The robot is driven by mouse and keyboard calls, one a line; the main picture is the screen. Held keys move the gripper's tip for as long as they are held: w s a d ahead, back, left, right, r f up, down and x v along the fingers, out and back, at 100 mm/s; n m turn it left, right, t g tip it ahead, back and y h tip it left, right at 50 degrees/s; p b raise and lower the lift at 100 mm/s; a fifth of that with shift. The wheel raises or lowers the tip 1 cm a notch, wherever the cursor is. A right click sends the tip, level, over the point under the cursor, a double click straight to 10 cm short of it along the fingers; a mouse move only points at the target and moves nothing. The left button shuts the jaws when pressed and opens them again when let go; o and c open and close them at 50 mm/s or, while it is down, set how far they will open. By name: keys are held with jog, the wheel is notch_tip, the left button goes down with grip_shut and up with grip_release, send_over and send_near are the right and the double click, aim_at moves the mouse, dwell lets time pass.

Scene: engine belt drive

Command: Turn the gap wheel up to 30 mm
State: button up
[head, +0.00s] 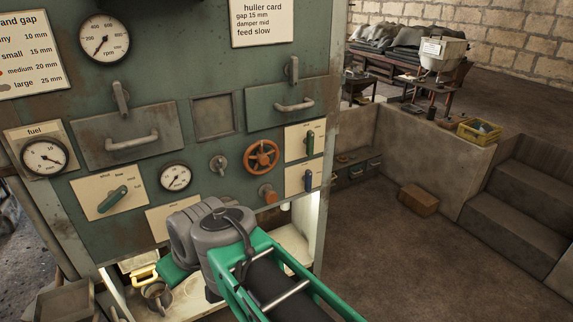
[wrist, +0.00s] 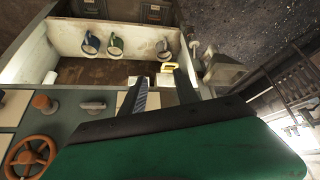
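An orange-brown spoked handwheel (head: 262,157) sits on the green panel, right of a small valve knob. It also shows at the lower left of the wrist view (wrist: 30,157). A small round gauge (head: 176,178) is left of it; its scale is too small to read. My gripper (wrist: 157,82) is open, with its two dark fingers apart and nothing between them. It is away from the wheel, pointing past the panel towards a lit bay with jugs. In the head view my wrist hides most of the gripper.
The huller card (head: 263,20) reads gap 15 mm. An orange-brown knob (head: 267,194) sits just below the wheel. Switch plates (head: 305,141) are to its right and a green lever (head: 113,197) to the left. Drawer handles (head: 294,106) protrude above. Open floor lies right.

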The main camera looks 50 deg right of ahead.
jog(key=w+d+f+n+t+b, duration=0.2)
jog(key=w+d+t+b, duration=0.2)
jog(key=w+d+b, duration=0.5)
jog(key=n+t+h+b, duration=0.3)
jog(key=t+h+b, duration=0.15)
jog(key=t, duration=0.25)
send_near(264, 161)
jog(key=w, duration=0.3)
jog(key=shift+h, duration=0.35)
jog(key=p+x, duration=0.1)
jog(key=x, duration=0.3)
jog(key=p+x, duration=0.1)
jog(key=x, duration=0.2)
jog(key=shift+d+p, duration=0.3)
jog(key=shift+p, duration=0.05)
jog(key=shift+w+d+f, duration=0.15)
jog(key=shift+w, duration=0.25)
grip_shut()
